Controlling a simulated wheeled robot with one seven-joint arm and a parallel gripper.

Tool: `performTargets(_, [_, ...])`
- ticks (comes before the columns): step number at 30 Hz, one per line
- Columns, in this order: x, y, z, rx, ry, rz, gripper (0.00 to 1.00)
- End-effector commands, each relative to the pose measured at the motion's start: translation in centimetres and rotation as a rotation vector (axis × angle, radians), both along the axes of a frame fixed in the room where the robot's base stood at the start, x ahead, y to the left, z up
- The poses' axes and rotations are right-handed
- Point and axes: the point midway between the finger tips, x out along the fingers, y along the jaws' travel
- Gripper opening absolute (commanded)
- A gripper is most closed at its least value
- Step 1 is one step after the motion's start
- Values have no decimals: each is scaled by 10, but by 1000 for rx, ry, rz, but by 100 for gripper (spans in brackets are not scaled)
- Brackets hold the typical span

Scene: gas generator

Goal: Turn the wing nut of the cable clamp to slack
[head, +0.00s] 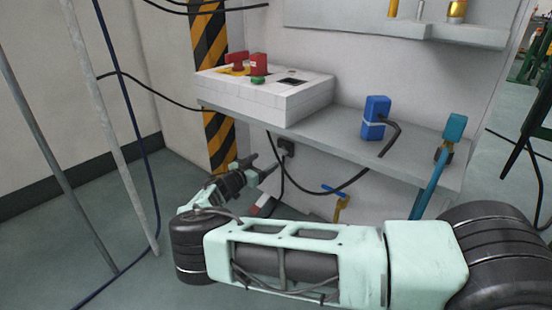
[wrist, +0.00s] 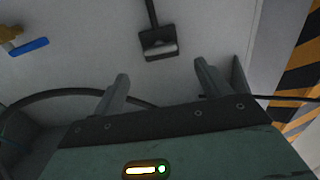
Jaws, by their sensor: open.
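The cable clamp (head: 286,147) looks like a small dark block on the pale wall panel below the shelf. In the wrist view the clamp (wrist: 157,38) lies beyond my fingertips, with a dark cable (wrist: 152,12) running from it. A light grey bar (wrist: 160,51), apparently the wing nut, lies roughly level across it. My gripper (head: 262,167) is open and empty, just left of and below the clamp in the head view. In the wrist view the gap between its fingers (wrist: 161,76) lines up with the clamp, apart from it. The wing nut is too small to make out in the head view.
A yellow valve with a blue handle (head: 338,195) is right of the clamp. A black cable (head: 325,192) loops below the shelf (head: 345,141). A white control box (head: 290,100) and a blue block (head: 375,115) stand on it. A striped post (head: 217,135) is at left.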

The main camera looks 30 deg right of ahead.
Motion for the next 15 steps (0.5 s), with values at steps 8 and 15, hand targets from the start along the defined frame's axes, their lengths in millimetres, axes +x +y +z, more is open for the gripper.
performTargets(8, [18,-51,-3,1,-1,-3,76])
performTargets(15, [25,-70,-1,1,-1,-1,76])
